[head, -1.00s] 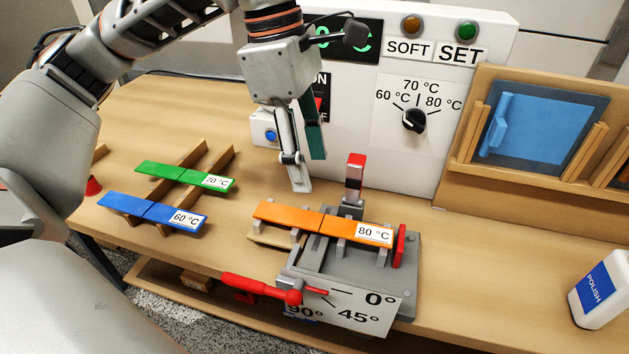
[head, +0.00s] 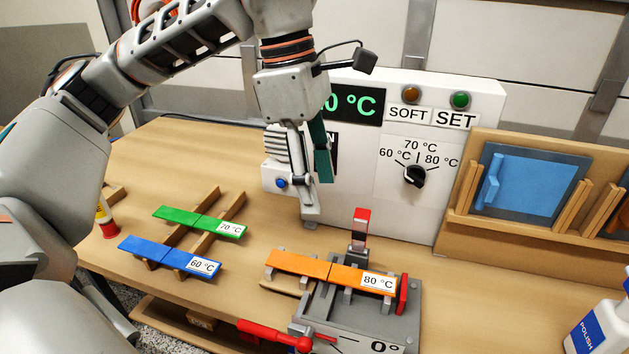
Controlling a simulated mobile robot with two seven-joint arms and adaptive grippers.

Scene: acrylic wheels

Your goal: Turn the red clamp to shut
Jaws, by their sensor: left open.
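A grey bending fixture (head: 408,320) stands at the table's front edge. An orange strip (head: 311,267) labelled 80 °C lies across it. Behind the strip, an upright lever with a red top (head: 361,220), which looks like the red clamp, stands on a grey base. A red stop (head: 402,293) sits at the strip's right end. A red handle (head: 268,332) sticks out to the left at the fixture's front; its angle plate is cut off by the frame. My left gripper (head: 317,195) is open and empty, pointing down, left of and apart from the upright lever. My right gripper is not in view.
A green strip (head: 200,222) and a blue strip (head: 168,256) rest on wooden rails (head: 230,209) at left. A white heater panel with a black knob (head: 415,176) stands behind. A wooden rack (head: 548,235) is at right, with a polish bottle (head: 600,325) in front.

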